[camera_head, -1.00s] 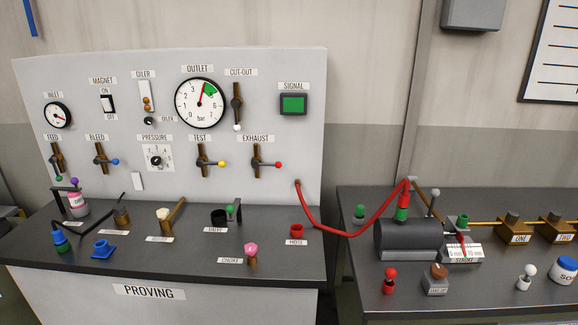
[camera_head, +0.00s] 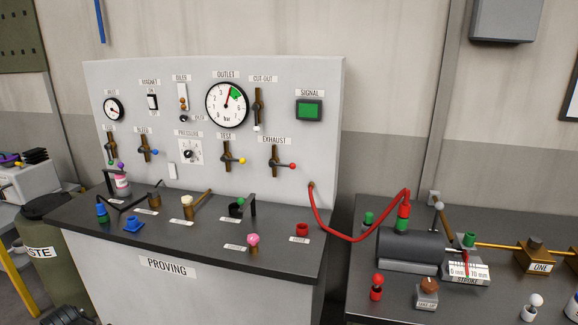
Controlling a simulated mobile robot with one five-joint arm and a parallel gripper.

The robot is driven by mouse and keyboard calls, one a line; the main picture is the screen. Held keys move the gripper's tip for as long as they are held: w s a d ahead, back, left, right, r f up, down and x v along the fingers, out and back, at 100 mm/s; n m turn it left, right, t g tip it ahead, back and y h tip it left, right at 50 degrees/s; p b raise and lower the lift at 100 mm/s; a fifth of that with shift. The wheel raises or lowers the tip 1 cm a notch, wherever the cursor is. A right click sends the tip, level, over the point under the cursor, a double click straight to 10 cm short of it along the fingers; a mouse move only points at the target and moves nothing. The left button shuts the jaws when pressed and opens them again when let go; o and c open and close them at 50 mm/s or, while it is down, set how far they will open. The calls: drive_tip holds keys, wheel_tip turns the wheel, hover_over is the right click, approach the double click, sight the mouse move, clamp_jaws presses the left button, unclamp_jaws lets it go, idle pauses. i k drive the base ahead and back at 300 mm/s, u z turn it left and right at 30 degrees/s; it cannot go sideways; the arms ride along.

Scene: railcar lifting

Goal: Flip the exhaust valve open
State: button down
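The exhaust valve (camera_head: 275,161) is on the upright grey panel, below the EXHAUST label (camera_head: 274,141). It has a short vertical brass-brown pipe and a dark lever with a red knob (camera_head: 292,166). The lever points right, roughly level and crosswise to the pipe. Nothing touches the valve or covers it. My gripper is not in view.
The test valve (camera_head: 227,158) with a yellow knob is just left of it. The cut-out valve (camera_head: 258,108) is above. The bench top (camera_head: 200,233) below holds small fixtures. A red hose (camera_head: 330,234) runs from the panel's lower right to the right bench.

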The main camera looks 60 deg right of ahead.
sight(293, 165)
drive_tip(key=z, duration=0.25)
drive_tip(key=i, duration=1)
